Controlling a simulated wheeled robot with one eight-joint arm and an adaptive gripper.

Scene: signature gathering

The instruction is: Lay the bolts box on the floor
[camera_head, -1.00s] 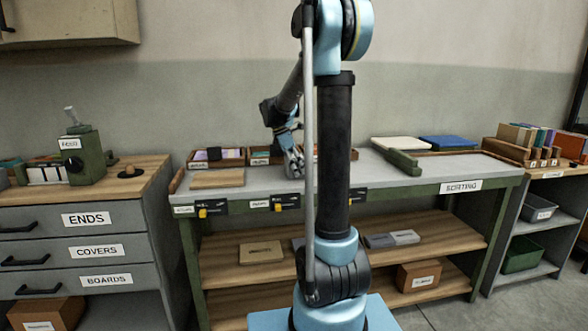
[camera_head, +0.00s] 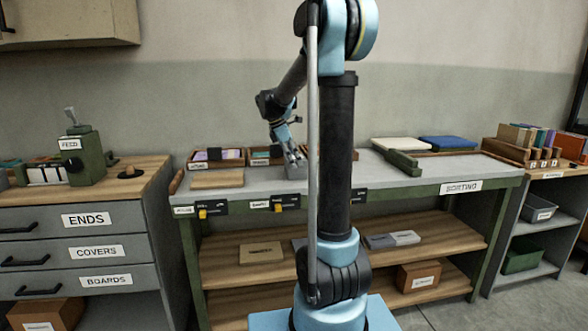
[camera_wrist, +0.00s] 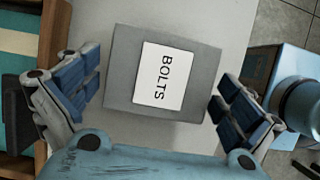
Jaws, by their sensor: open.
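The bolts box (camera_wrist: 122,70) is a grey box with a white label reading BOLTS. It sits on the grey top of the sorting table, and in the head view (camera_head: 297,173) it is small and partly hidden by my arm. My gripper (camera_wrist: 155,84) is open above the box, with one finger on each side and visible gaps between the fingers and the box. In the head view my gripper (camera_head: 294,155) points down just over the box. The floor (camera_head: 440,316) shows in front of the table at the right.
Small trays (camera_head: 217,158) stand along the back of the sorting table (camera_head: 345,187), with a wooden board (camera_head: 217,179) at its left. The shelves below hold a few boxes. A drawer cabinet (camera_head: 80,248) stands left, a low shelf unit (camera_head: 535,225) right.

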